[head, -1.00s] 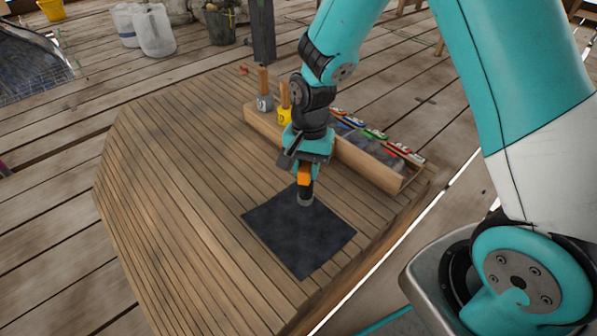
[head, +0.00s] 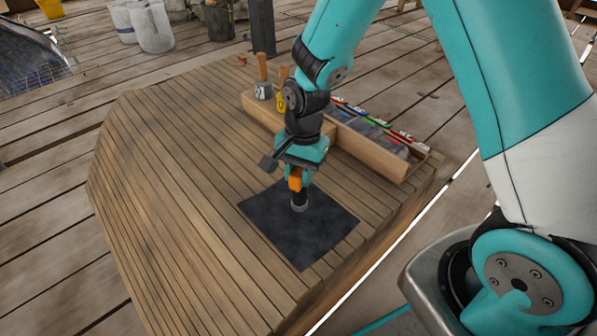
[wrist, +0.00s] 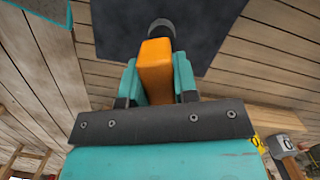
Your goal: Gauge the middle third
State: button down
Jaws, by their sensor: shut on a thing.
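My gripper (head: 294,171) is shut on an orange-bodied tool (head: 295,184) with a dark round end that points down. The wrist view also shows the orange body (wrist: 155,70) between the teal fingers, with the dark end (wrist: 160,28) beyond it. The tool is over the far part of a dark square panel (head: 290,235) set on the wooden slatted surface (head: 170,190). I cannot tell whether its end touches the panel. The panel also fills the upper middle of the wrist view (wrist: 215,35). No marks dividing the panel are visible.
A wooden tray (head: 380,158) with coloured-ended items lies behind my gripper. Two wooden-handled tools, one grey-headed (head: 262,91) and one yellow-headed (head: 281,102), stand at its left end. White containers (head: 150,28) stand farther back. The slatted surface left of the panel is clear.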

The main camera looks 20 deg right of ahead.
jog(key=shift+f, duration=0.25)
dwell(0.3)
jog(key=shift+f+b, duration=0.8)
jog(key=shift+f, duration=0.6)
jog(key=shift+p, duration=0.35)
dwell(1.4)
jog(key=shift+r, duration=0.1)
notch_tip(320, 180, up, 5)
jog(key=p, duration=0.5)
jog(key=shift+f, duration=0.25)
dwell(0.9)
jog(key=shift+f+b, duration=1.1)
jog(key=shift+f, duration=1.1)
